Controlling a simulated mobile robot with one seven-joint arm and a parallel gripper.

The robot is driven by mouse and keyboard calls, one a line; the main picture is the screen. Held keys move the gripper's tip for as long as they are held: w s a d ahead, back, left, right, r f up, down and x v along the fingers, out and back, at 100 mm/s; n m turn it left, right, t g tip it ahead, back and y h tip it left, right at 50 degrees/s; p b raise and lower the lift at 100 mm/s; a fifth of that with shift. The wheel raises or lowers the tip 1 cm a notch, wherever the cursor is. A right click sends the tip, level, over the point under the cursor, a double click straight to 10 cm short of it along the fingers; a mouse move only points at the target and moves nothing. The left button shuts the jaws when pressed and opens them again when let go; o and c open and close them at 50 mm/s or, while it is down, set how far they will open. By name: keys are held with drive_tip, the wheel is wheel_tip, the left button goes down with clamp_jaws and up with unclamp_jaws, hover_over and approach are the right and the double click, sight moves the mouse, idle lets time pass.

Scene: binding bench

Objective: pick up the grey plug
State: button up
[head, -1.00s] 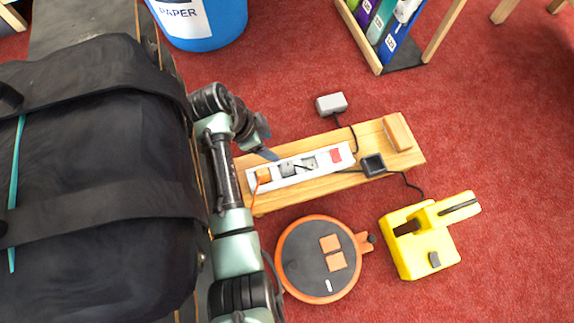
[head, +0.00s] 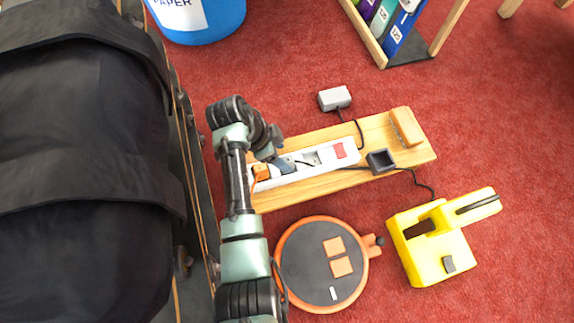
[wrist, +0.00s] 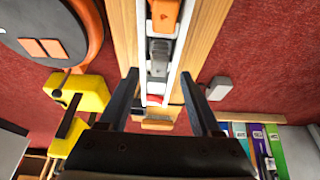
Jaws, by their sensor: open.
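The grey plug (wrist: 159,52) sits in the white power strip (wrist: 150,88) in the wrist view, just beyond the orange plug (wrist: 164,14). In the head view my gripper (head: 284,163) hangs over the left half of the strip. I cannot tell its exact height above the plug.
A grey adapter (head: 334,98) lies behind the board (head: 412,158). A black square box (head: 381,160) and a wooden block (head: 407,126) are on its right part. An orange-rimmed disc (head: 306,290) and a yellow tool (head: 425,258) lie in front on red carpet.

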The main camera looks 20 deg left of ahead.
sight(286, 160)
drive_tip(key=b+x, duration=0.2)
drive_tip(key=shift+s+f, duration=0.1)
drive_tip(key=shift+f, duration=0.4)
drive_tip(key=shift+d+f, duration=0.15)
drive_tip(key=shift+f, duration=0.15)
drive_tip(key=shift+r, duration=0.1)
clamp_jaws()
